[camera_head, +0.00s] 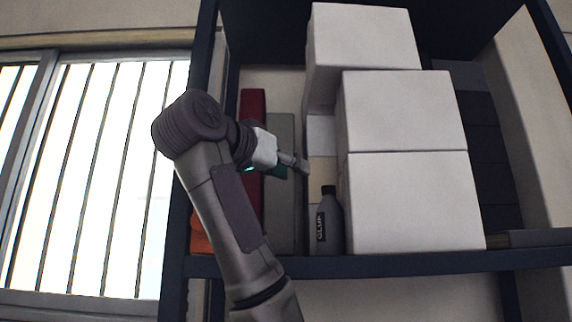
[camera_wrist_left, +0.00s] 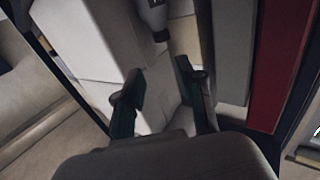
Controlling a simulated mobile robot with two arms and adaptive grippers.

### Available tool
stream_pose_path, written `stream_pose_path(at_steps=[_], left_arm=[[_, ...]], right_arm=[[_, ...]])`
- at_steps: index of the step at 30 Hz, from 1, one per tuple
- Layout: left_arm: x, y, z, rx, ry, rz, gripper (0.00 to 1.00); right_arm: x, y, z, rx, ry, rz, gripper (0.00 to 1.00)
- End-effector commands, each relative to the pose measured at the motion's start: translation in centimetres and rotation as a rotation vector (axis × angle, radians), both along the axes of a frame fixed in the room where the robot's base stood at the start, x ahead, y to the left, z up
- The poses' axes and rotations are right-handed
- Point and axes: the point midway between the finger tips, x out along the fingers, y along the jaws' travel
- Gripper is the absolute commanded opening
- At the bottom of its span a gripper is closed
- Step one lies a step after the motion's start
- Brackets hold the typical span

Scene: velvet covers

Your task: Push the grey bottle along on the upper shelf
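The grey bottle (camera_head: 328,228) stands upright near the front edge of the upper shelf (camera_head: 400,262). It has a dark cap and a black label. My left gripper (camera_head: 303,164) is above and slightly left of the cap in the head view, apart from the bottle. In the left wrist view, the bottle (camera_wrist_left: 152,14) shows cap-down at the top edge, partly cut off. There my left gripper (camera_wrist_left: 158,84) has its two dark fingers spread, with nothing between them. My right gripper is not in view.
White boxes (camera_head: 415,203) are stacked close on the bottle's right. To its left stand a grey binder (camera_head: 281,215) and a red one (camera_head: 252,108), with an orange thing (camera_head: 200,238) at the shelf's left end. Dark uprights bound the shelf.

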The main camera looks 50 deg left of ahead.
Motion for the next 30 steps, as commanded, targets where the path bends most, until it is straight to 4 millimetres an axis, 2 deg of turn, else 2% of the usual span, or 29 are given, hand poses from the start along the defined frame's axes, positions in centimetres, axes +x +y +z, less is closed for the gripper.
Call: stream_pose_path(at_steps=[2,5,13,18,24,30], left_arm=[[1.1,0.3,0.3,-0.001,0.005,0.000,0.39],[2.8,0.7,0.4,-0.001,0.006,0.000,0.39],[8.0,1.9,0.4,-0.001,0.006,0.000,0.39],[10.7,2.6,0.4,-0.002,0.004,0.000,0.39],[12.4,3.1,0.2,-0.002,0.003,0.001,0.39],[12.8,3.2,0.0,-0.001,0.001,0.001,0.39]], right_arm=[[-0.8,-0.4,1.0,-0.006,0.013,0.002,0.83],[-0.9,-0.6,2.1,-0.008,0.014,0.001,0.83],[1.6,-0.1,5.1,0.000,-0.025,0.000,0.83],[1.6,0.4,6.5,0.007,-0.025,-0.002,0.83],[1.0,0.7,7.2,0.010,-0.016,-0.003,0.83],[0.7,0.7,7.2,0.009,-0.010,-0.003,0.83]])
